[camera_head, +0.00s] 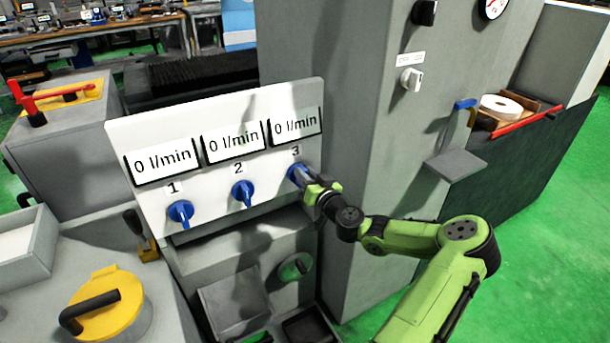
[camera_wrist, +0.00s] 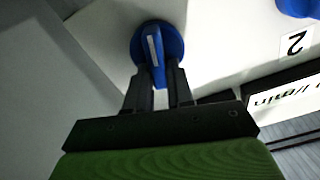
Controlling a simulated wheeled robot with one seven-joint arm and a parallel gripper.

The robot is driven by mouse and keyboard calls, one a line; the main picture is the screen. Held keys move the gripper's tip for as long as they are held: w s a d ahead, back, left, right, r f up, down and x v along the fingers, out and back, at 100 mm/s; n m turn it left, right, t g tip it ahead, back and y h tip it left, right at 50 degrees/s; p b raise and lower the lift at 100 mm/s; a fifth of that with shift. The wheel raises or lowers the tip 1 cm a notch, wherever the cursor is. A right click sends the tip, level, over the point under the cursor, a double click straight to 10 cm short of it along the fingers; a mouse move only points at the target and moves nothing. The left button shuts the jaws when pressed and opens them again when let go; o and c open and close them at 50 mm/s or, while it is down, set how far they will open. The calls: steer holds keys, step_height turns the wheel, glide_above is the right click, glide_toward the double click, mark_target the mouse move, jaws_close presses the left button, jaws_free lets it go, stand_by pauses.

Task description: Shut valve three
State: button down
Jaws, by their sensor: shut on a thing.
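Valve three (camera_head: 297,173) is a blue knob under the number 3 on the white panel (camera_head: 225,208). The display above it (camera_head: 294,125) reads 0 l/min. My gripper (camera_head: 310,182) is at this valve. In the wrist view, the two dark fingers of my gripper (camera_wrist: 160,84) stand on either side of the handle of the blue valve (camera_wrist: 152,45), shut on it. The knob's upper part shows past the fingertips; the handle's lower end is between the fingers. In the head view my gripper partly hides the knob.
Valve one (camera_head: 181,213) and valve two (camera_head: 242,194) are similar blue knobs to the left, both displays also 0 l/min. A grey cabinet (camera_head: 345,100) stands right of the panel. A grey shelf (camera_head: 455,165) juts out beyond my arm. Green floor is open at right.

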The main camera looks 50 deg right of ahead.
steer(key=shift+w+a+f+m+p, duration=0.1)
steer(key=shift+f+m+p, duration=0.5)
steer(key=shift+m+p, duration=3.25)
steer(key=shift+s+a+f+m+p, duration=0.1)
steer(key=shift+f+m+p, duration=0.5)
steer(key=shift+m, duration=6.5)
steer(key=shift+w+a+f+m+p, duration=0.1)
steer(key=shift+f+m+p, duration=0.5)
steer(key=shift+m+p, duration=3.25)
steer(key=m+b, duration=0.3)
steer(key=shift+m, duration=0.3)
steer(key=c, duration=1.1)
jaws_free()
